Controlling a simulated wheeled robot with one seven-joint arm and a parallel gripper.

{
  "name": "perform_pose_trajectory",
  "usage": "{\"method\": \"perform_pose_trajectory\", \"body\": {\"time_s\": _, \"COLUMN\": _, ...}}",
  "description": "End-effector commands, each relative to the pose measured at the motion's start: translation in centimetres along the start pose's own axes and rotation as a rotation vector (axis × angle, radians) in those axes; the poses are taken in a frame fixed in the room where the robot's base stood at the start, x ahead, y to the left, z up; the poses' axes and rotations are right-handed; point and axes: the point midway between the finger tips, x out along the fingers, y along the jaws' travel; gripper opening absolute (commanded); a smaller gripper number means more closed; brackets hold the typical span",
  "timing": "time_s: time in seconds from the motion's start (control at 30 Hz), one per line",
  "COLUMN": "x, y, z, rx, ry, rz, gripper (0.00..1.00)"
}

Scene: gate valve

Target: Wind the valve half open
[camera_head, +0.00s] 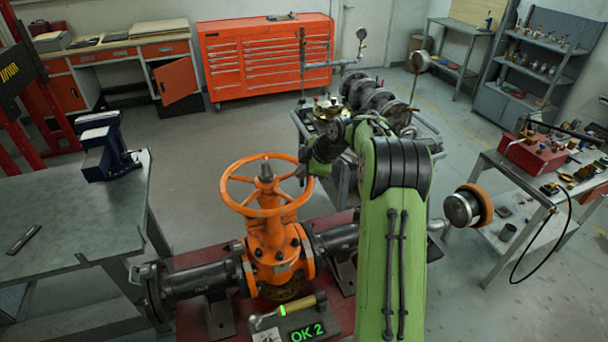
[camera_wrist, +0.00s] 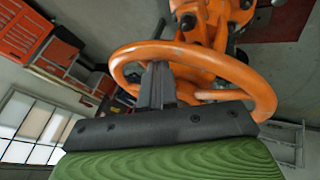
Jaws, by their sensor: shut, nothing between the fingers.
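The orange gate valve (camera_head: 272,238) stands on a red base, with its spoked orange handwheel (camera_head: 233,203) on top. My gripper (camera_head: 303,172) is at the wheel's right side, close to the rim. In the wrist view the dark fingers of my gripper (camera_wrist: 157,68) are together and overlap the handwheel (camera_wrist: 258,85). Nothing is held between them. I cannot tell whether the fingers touch the rim or a spoke. My gripper's body hides part of the wheel there.
A wooden-handled tool (camera_head: 290,310) lies in front of the valve. A grey workbench (camera_head: 60,225) with a blue vise (camera_head: 104,148) stands left. A pipe assembly on a cart (camera_head: 375,95) is behind my arm. A side table (camera_head: 545,185) with a red box stands right.

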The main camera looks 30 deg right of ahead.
Motion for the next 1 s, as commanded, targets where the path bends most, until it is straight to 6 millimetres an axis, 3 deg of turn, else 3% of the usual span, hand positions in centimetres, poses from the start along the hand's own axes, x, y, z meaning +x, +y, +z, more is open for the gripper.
{"method": "perform_pose_trajectory", "body": {"time_s": 0.3, "x": 0.6, "y": 1.1, "z": -0.3, "rx": -0.003, "ry": 0.005, "rz": 0.000, "gripper": 0.00}}
{"method": "perform_pose_trajectory", "body": {"time_s": 0.87, "x": 0.6, "y": 1.4, "z": -0.3, "rx": -0.003, "ry": 0.004, "rz": 0.002, "gripper": 0.00}}
{"method": "perform_pose_trajectory", "body": {"time_s": 1.0, "x": -0.3, "y": 1.7, "z": -1.1, "rx": -0.005, "ry": 0.004, "rz": 0.004, "gripper": 0.00}}
